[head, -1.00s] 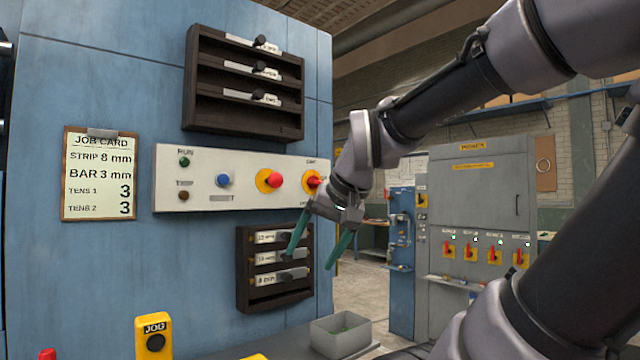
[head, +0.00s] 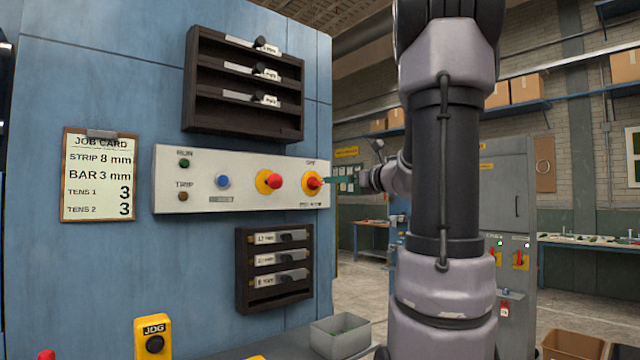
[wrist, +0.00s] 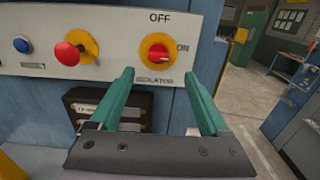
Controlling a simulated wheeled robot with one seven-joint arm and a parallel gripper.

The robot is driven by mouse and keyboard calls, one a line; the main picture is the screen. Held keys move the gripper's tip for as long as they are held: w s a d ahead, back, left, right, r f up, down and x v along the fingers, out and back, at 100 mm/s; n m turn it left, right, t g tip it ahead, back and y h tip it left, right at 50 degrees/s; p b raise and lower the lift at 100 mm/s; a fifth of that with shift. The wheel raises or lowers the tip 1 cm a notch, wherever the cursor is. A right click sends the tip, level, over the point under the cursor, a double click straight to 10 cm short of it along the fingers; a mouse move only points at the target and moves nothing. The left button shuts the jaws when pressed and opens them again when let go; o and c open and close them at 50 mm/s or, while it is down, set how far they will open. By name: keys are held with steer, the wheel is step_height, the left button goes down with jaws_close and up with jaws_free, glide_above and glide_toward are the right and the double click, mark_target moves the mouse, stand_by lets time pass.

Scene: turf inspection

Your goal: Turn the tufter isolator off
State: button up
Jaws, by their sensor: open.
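The tufter isolator (head: 313,183) is a red rotary handle on a yellow disc at the right end of the white control panel (head: 200,200). In the wrist view the isolator (wrist: 158,54) has OFF above it and ON to its right. Its handle looks roughly level, toward the ON side. My gripper (head: 341,180) is at the panel's right end, close to the isolator. In the wrist view its two teal fingers (wrist: 157,74) are apart, with tips just below and either side of the isolator and nothing between them. Contact cannot be told.
A red push button (head: 275,181) on a yellow disc and a blue button (head: 223,181) sit left of the isolator. Dark racks are above and below the panel. A grey bin (head: 340,335) stands below. A grey cabinet (head: 505,190) with similar switches is behind my arm.

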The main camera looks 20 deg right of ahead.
mark_target(316, 183)
steer(key=x, duration=0.9)
steer(key=shift+w+a, duration=0.2)
steer(key=shift+w, duration=0.15)
jaws_close()
